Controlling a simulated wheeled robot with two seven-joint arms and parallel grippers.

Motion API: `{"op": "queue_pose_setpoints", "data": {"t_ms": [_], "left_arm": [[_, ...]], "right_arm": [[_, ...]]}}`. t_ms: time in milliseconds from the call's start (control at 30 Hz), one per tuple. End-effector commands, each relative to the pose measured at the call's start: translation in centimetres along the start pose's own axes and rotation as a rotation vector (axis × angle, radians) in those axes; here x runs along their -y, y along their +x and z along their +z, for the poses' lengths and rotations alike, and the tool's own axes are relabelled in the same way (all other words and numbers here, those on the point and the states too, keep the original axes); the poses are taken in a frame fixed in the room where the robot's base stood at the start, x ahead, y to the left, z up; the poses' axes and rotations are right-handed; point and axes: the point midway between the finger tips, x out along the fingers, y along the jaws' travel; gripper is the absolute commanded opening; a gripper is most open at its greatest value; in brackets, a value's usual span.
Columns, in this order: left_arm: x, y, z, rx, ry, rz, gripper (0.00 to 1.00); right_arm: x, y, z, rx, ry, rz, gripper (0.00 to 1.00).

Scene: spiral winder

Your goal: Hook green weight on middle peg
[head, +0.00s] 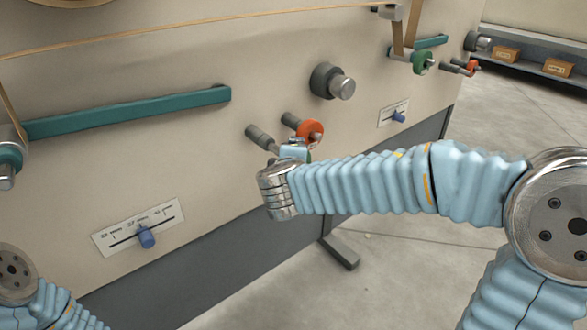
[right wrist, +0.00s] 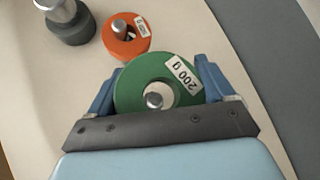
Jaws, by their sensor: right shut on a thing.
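The green weight (right wrist: 128,88), a disc labelled 200 g, is held flat between the two blue fingers of my right gripper (right wrist: 157,88) in the right wrist view. A metal peg end (right wrist: 153,100) shows inside its hole; I cannot tell how far the weight is along the peg. In the head view, my right gripper (head: 294,151) is close to the panel, beside a grey peg (head: 259,136) and below the orange weight on its peg (head: 311,130). Only a sliver of green shows there. My left gripper is out of view.
The orange weight (right wrist: 124,47) sits very close above the green one. A large grey knob (head: 331,82) is up right. Blue sliders (head: 146,237) and a teal bar (head: 130,112) are on the panel. Another green disc (head: 422,62) is at the far right.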

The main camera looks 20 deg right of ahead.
Motion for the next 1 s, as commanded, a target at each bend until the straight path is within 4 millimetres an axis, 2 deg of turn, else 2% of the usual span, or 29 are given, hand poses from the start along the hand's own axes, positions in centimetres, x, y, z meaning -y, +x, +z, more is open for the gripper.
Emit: {"op": "queue_pose_setpoints", "data": {"t_ms": [33,133,900,1000], "left_arm": [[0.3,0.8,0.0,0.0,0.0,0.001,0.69],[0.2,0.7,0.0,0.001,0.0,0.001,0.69],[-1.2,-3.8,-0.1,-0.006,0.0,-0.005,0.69],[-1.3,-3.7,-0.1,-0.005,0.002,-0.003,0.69]], "right_arm": [[0.4,0.0,0.1,-0.003,0.004,0.002,0.0],[0.1,-0.1,0.0,-0.004,0.003,-0.002,0.0],[-1.9,4.1,-4.6,-0.001,0.001,-0.004,0.0],[-1.7,4.7,-5.0,-0.002,0.003,-0.002,0.0]]}}
